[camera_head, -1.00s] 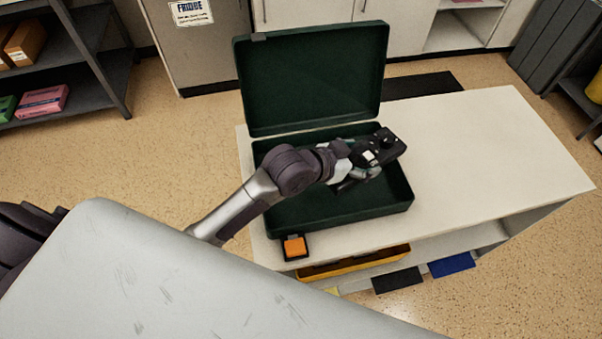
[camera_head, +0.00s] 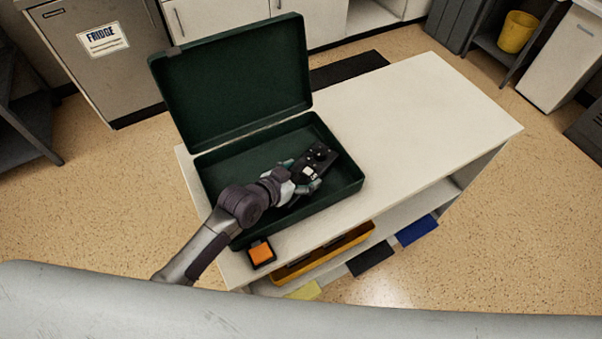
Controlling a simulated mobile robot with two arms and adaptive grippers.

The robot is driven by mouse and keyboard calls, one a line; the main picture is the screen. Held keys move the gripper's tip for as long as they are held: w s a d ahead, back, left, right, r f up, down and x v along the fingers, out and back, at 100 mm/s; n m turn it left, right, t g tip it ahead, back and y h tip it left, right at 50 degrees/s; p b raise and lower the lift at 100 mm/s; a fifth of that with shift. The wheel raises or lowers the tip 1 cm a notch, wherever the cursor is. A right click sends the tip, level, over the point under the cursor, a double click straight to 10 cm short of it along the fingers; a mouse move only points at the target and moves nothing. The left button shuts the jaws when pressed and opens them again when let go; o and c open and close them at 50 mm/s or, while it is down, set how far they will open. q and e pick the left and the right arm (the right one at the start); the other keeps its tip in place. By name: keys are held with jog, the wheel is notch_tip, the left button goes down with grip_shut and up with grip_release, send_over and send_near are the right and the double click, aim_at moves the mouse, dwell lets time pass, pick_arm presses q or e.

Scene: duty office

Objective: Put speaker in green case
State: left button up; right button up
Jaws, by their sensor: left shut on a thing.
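The open green case (camera_head: 352,186) stands on the white table, its lid (camera_head: 232,80) raised at the back. My left arm reaches over the case's front left side. My left gripper (camera_head: 305,178) is shut on a black, box-shaped speaker (camera_head: 324,156) with round parts on its face. The speaker is over the right part of the case's tray, inside its outline in this view. I cannot tell whether it touches the case floor. The gripper hides part of the speaker. My right gripper is not in view.
A small black item with an orange top (camera_head: 261,253) lies on the table by the case's front left corner. The white tabletop (camera_head: 420,110) is clear to the right. A yellow-orange tray (camera_head: 325,252) sits on the shelf below. A fridge (camera_head: 105,55) stands behind left.

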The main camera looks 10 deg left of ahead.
pick_arm(q)
jog(key=o, duration=1.7)
jog(key=shift+f, duration=0.15)
jog(key=shift+c, duration=0.2)
jog(key=shift+r, duration=0.3)
jog(key=v, duration=1)
jog(key=shift+s+a+f, duration=0.1)
jog(key=shift+s+a, duration=0.1)
jog(key=shift+s, duration=0.15)
jog(key=shift+s+a+r, duration=0.35)
jog(key=shift+s+r, duration=0.05)
jog(key=shift+s, duration=0.1)
